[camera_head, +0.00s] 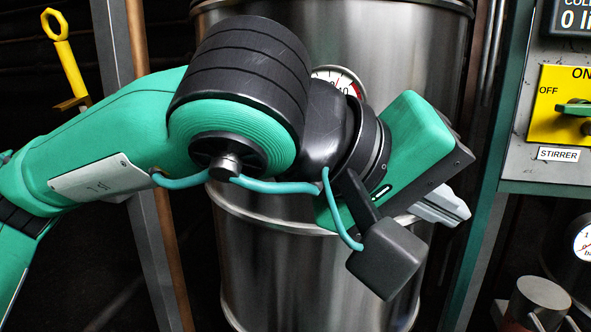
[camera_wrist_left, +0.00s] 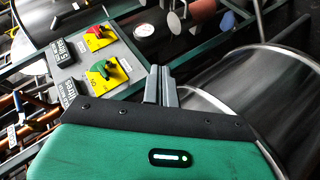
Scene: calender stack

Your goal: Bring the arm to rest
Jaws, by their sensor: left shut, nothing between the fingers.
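My left arm comes in from the left in the head view, green and black, and crosses in front of a steel drum. My left gripper (camera_head: 462,212) is at the arm's right end, in front of the drum's right side. Its grey fingers are together and hold nothing. In the left wrist view the fingers (camera_wrist_left: 161,72) point up the picture, side by side and shut, with the drum to their right. My right gripper shows in neither view.
The steel drum (camera_head: 420,45) stands close behind my arm, with a gauge partly hidden by the wrist. A control panel with a yellow switch plate (camera_head: 560,85) and STIRRER label (camera_head: 558,154) is at the right. A yellow handle (camera_head: 65,60) is at upper left.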

